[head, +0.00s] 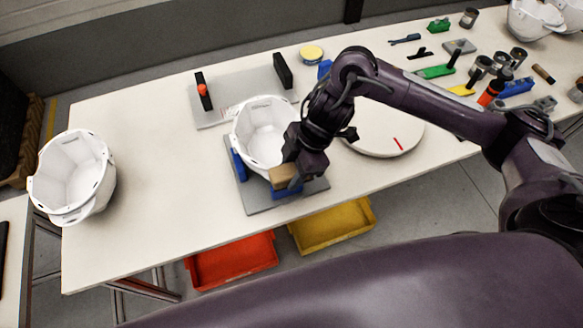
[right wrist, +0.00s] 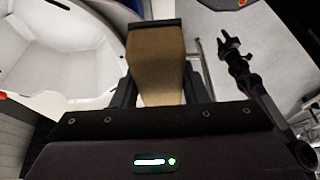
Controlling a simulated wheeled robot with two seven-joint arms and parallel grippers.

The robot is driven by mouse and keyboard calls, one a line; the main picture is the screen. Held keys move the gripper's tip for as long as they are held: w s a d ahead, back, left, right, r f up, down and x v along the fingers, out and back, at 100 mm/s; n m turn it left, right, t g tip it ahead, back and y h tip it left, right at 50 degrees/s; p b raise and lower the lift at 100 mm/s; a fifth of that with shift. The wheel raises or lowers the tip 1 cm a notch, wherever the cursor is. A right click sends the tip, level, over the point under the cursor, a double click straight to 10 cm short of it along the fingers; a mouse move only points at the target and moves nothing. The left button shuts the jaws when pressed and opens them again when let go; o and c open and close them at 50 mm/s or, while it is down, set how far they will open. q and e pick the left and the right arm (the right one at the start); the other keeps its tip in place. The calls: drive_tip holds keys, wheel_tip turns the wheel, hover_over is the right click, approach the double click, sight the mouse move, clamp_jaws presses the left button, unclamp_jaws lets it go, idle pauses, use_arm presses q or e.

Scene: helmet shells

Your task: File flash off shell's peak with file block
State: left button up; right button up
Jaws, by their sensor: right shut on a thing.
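A white helmet shell (head: 262,132) sits open side up in a fixture with blue supports on a grey plate (head: 258,200) in the middle of the table. It also fills the left of the right wrist view (right wrist: 60,55). My right gripper (head: 290,176) is shut on the brown file block (head: 282,174), at the shell's near right rim. In the right wrist view the file block (right wrist: 157,62) lies between the fingers, close beside the shell. I cannot tell whether the block touches the shell's peak. No flash can be made out.
Another white shell (head: 72,178) stands at the table's left end. A round white turntable (head: 385,130) is to the right. A grey plate with black uprights (head: 228,110) lies behind. Several tools crowd the far right. Red (head: 232,262) and yellow (head: 335,226) bins sit below the front edge.

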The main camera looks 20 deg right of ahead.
sight(284, 179)
drive_tip(key=shift+f+b, duration=0.65)
drive_tip(key=shift+f, duration=0.4)
idle(0.4)
drive_tip(key=shift+d, duration=0.1)
drive_tip(key=shift+d+r, duration=0.1)
drive_tip(key=shift+d, duration=0.8)
drive_tip(key=shift+a+p, duration=0.75)
drive_tip(key=shift+a, duration=1.25)
drive_tip(key=shift+d+f, duration=0.15)
drive_tip(key=shift+d, duration=0.85)
drive_tip(key=shift+d+f, duration=0.15)
drive_tip(key=shift+d, duration=0.85)
drive_tip(key=shift+a+p, duration=0.45)
drive_tip(key=shift+a, duration=0.35)
drive_tip(key=shift+a+p, duration=0.3)
drive_tip(key=shift+a, duration=0.9)
drive_tip(key=shift+d, duration=0.1)
